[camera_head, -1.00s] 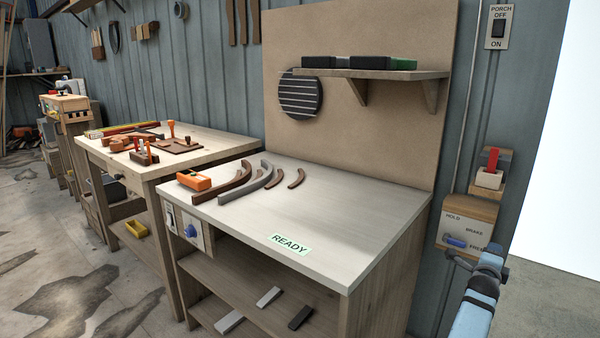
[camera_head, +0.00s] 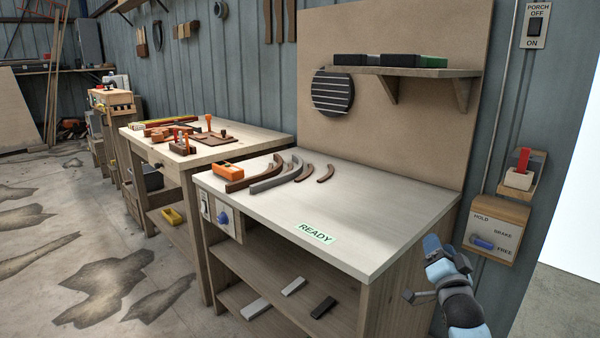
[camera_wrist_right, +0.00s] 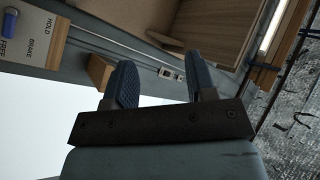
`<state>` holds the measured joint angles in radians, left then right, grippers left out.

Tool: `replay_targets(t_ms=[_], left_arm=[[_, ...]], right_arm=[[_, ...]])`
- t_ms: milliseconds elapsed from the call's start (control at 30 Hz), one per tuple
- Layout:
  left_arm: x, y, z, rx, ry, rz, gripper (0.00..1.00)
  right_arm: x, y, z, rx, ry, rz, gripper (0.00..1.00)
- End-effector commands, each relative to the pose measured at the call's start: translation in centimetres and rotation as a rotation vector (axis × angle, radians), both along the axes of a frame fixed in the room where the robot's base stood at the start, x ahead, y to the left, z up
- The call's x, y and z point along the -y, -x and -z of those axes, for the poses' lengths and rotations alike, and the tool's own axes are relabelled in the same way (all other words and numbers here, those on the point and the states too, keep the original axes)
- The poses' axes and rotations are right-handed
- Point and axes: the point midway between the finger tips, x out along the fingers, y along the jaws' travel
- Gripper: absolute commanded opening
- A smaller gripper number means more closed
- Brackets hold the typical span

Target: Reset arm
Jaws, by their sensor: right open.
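My right gripper (camera_head: 421,271) is at the lower right of the head view, just off the right front corner of the pale workbench (camera_head: 405,215). In the right wrist view its two blue-padded fingers (camera_wrist_right: 161,68) stand apart with nothing between them. My left gripper is in neither view. A wooden control box (camera_head: 496,228) marked HOLD, BRAKE and FREE hangs on the wall beyond my right gripper. Its blue knob (camera_head: 482,244) sits low on the face, and the box also shows at the upper left of the wrist view (camera_wrist_right: 30,40).
Curved wooden strips (camera_head: 270,175), an orange block (camera_head: 230,170) and a green READY label (camera_head: 315,233) lie on the bench. A shelf (camera_head: 405,71) is above it. A small holder with a red piece (camera_head: 521,168) hangs above the control box. A second workbench (camera_head: 255,140) stands left.

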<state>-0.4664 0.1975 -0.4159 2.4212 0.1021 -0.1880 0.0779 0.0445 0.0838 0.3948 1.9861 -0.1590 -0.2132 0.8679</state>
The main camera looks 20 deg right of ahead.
Motion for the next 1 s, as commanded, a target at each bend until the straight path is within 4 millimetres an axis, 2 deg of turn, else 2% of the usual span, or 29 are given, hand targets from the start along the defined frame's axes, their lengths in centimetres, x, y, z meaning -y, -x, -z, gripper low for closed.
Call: replay_targets(t_ms=[33,100,167,200,300,400,500,600,767,800,1000], left_arm=[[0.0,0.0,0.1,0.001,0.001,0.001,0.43],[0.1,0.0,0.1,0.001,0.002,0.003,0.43],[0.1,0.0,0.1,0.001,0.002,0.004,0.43],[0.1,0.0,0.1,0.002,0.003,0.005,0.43],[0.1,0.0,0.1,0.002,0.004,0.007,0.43],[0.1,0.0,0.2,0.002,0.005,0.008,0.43],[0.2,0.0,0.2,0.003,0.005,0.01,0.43],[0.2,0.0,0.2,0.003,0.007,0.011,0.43],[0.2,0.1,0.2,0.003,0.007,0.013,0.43],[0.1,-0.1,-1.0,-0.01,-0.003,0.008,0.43],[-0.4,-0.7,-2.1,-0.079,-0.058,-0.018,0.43]], right_arm=[[-3.9,0.3,0.6,-0.032,0.064,-0.068,0.51],[-9.2,1.1,1.3,-0.066,0.147,-0.158,0.51],[-13.7,2.1,2.0,-0.089,0.21,-0.236,0.51],[-16.6,3.1,2.4,-0.101,0.248,-0.288,0.51],[-23.3,6.1,3.5,-0.122,0.328,-0.414,0.51],[-28.8,9.3,4.0,-0.128,0.384,-0.522,0.51],[-33.0,12.5,4.2,-0.125,0.417,-0.61,0.51],[-36.4,15.6,4.1,-0.118,0.442,-0.686,0.51],[-40.8,20.6,3.4,-0.098,0.458,-0.795,0.51],[-40.6,20.2,2.1,-0.114,0.466,-0.788,0.51],[-40.0,19.4,1.1,-0.207,0.49,-0.774,0.51]])
